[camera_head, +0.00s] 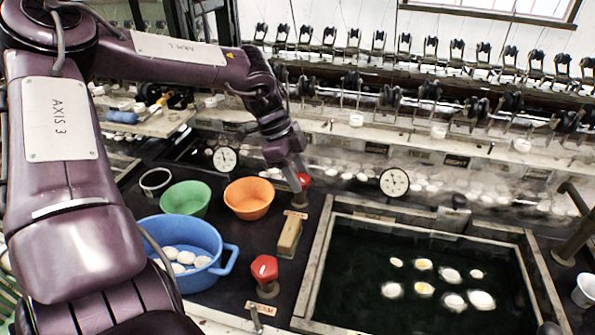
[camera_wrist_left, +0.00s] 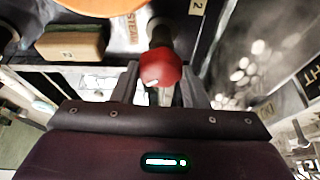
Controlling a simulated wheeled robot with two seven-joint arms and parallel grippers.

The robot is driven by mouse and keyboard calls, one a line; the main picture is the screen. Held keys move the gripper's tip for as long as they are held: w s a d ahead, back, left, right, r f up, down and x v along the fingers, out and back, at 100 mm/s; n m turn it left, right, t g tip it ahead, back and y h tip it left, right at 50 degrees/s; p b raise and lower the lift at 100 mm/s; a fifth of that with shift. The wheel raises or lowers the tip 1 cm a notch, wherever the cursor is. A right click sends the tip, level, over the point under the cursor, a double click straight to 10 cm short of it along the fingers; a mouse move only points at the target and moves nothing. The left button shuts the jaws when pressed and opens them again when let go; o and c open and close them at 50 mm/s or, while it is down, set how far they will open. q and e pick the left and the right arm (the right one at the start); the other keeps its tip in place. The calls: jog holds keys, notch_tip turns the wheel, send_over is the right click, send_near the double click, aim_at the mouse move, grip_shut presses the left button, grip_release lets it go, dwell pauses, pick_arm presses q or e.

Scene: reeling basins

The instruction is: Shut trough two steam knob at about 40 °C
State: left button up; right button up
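The far red steam knob (camera_head: 303,181) stands on the dark counter left of the water trough (camera_head: 328,240). In the left wrist view the red knob (camera_wrist_left: 160,68) sits between my left fingertips, beside plates reading "STEAM" and "2". My left gripper (camera_head: 296,170) reaches it from above; its fingers (camera_wrist_left: 160,75) appear flush against both sides of the knob. A round white dial (camera_head: 395,182) is at the trough's back edge; its reading is too small to tell. My right gripper is not in view.
A second red knob (camera_head: 265,270) stands nearer on the counter, by a wooden-topped block (camera_head: 289,238). Green (camera_head: 186,198), orange (camera_head: 249,198) and blue (camera_head: 185,235) basins are to the left. Another dial (camera_head: 225,160) is behind them. Pale cocoons float in the trough.

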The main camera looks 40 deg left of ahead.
pick_arm(q)
jog(key=c, duration=0.4)
jog(key=shift+o, duration=0.2)
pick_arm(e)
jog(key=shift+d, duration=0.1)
